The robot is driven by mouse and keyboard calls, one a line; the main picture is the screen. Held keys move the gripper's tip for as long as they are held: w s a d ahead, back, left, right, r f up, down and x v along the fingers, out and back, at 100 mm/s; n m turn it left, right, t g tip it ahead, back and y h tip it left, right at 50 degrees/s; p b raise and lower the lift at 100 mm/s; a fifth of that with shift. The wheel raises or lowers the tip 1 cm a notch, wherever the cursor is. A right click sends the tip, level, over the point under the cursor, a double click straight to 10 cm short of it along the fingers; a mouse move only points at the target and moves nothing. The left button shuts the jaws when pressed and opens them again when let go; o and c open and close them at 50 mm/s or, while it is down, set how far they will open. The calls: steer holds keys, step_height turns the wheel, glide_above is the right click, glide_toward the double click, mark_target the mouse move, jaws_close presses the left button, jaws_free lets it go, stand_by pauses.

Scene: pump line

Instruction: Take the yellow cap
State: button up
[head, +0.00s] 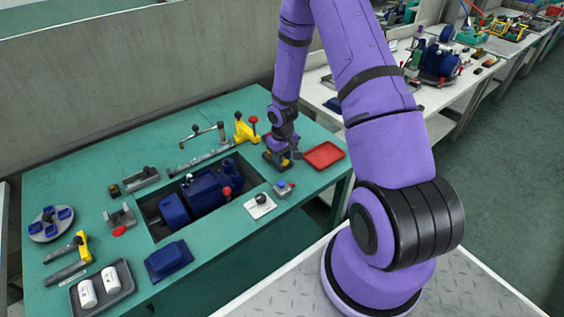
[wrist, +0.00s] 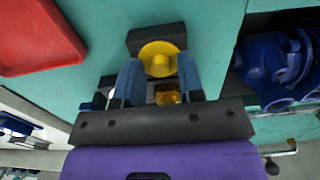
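The yellow cap (wrist: 160,55) is round with a raised middle. In the wrist view it lies against a dark block (wrist: 150,36), at the tips of my gripper's two blue fingers. My gripper (wrist: 161,68) has one finger on each side of the cap, with a gap between them. I cannot tell whether the fingers press on the cap or stand just clear of it. In the head view my gripper (head: 284,153) is low over the right part of the green table, and the cap is mostly hidden there.
A red tray (head: 324,155) lies just right of my gripper. A blue pump (head: 202,192) sits in the table's recess to the left.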

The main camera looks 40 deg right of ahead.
steer(key=c, duration=0.6)
steer(key=shift+r, duration=0.75)
stand_by(0.4)
steer(key=shift+r, duration=2.1)
